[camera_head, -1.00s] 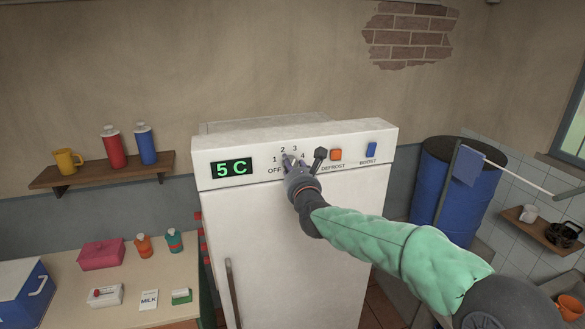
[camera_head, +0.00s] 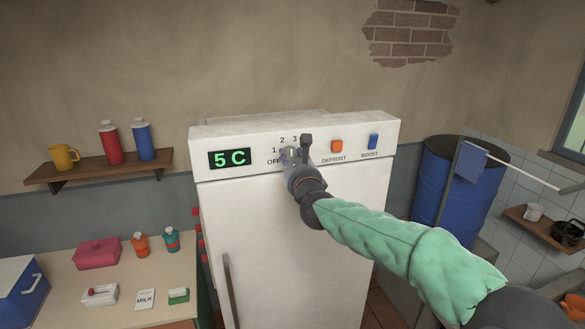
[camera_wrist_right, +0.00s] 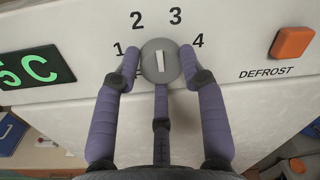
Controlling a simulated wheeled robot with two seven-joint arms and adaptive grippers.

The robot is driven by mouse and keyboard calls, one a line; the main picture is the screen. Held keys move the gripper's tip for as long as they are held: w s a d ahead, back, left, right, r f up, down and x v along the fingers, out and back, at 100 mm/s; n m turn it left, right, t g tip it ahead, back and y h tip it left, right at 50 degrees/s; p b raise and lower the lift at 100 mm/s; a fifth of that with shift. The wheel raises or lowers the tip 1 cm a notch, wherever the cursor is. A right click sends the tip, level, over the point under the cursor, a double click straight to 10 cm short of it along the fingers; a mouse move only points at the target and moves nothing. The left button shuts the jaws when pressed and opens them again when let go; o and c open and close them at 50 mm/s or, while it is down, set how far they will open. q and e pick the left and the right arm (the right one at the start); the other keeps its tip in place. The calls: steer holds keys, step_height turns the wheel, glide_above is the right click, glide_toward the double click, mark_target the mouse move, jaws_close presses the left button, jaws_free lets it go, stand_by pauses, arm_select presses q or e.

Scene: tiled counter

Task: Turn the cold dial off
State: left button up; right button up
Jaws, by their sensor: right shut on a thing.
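The cold dial (camera_wrist_right: 160,64) is a round grey knob with a white pointer mark on the white fridge (camera_head: 290,230). The numbers 1 to 4 surround its upper side in the right wrist view. The mark stands near upright there; I cannot tell which end points. The OFF label is mostly hidden by a finger in that view. My right gripper (camera_wrist_right: 161,66) is shut on the dial, its purple fingers around the rim. In the head view the right gripper (camera_head: 292,156) covers most of the dial. My left gripper is not in view.
A green display (camera_head: 230,158) left of the dial reads 5 C. An orange defrost button (camera_head: 337,146) and a blue boost switch (camera_head: 373,142) sit to the right. A counter (camera_head: 125,280) with small goods stands left, a blue barrel (camera_head: 445,185) right.

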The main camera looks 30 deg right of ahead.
steer(key=n+b, duration=0.1)
steer(key=n, duration=0.2)
steer(key=shift+r+b, duration=0.15)
steer(key=shift+b, duration=0.15)
steer(key=n+b, duration=0.1)
steer(key=n, duration=0.1)
steer(key=shift+s+d+n, duration=0.1)
steer(key=shift+n, duration=0.3)
steer(key=n+b, duration=0.1)
steer(key=n, duration=0.2)
steer(key=shift+n+t+y, duration=0.3)
steer(key=shift+n, duration=0.1)
steer(key=n, duration=0.3)
steer(key=shift+b, duration=0.4)
steer(key=n, duration=0.3)
steer(key=shift+n+y, duration=0.3)
steer(key=shift+n, duration=0.1)
steer(key=n, duration=0.7)
steer(key=shift+f+n+y+p, duration=0.3)
steer(key=shift+f+p, duration=0.05)
steer(key=shift+f+n, duration=0.1)
steer(key=shift+n, duration=0.5)
